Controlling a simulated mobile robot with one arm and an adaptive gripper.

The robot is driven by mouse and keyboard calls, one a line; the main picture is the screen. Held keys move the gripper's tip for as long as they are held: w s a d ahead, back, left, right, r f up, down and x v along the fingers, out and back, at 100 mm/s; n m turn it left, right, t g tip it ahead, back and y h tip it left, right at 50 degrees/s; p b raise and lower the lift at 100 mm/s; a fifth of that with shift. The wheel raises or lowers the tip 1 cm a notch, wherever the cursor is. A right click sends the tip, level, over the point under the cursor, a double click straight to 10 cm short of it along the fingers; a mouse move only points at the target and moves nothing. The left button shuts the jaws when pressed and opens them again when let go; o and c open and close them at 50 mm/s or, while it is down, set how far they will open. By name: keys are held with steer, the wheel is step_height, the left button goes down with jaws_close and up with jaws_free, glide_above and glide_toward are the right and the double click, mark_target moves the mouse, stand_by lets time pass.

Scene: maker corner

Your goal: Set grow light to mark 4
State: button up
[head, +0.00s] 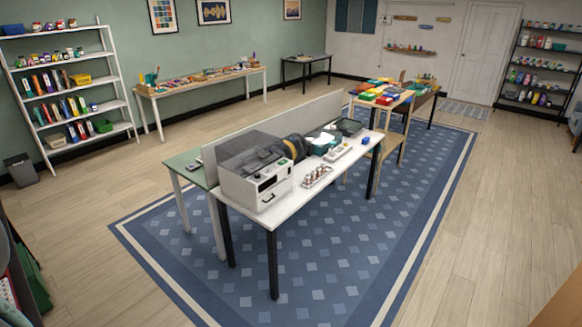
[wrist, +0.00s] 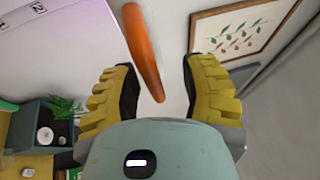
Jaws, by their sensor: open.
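In the wrist view, my gripper (wrist: 157,75) is open, with its two yellow ridged fingers wide apart. An orange curved bar (wrist: 143,50) reaches down from the top edge into the space between the fingers. No contact with either finger shows. A pale lilac panel (wrist: 75,35) fills the top left of the wrist view. It carries small boxed marks (wrist: 38,8) at its edge; one looks like a 2. Mark 4 does not show. I cannot tell for sure whether the bar and panel belong to the grow light. My gripper is not in the head view.
In the wrist view, a framed leaf picture (wrist: 240,32) hangs at right, and a green plant (wrist: 65,107) stands by a dark box at left.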

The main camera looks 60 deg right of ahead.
steer(key=shift+s+d, duration=0.1)
steer(key=v, duration=1.1)
steer(key=shift+d, duration=0.35)
steer(key=shift+f, duration=0.1)
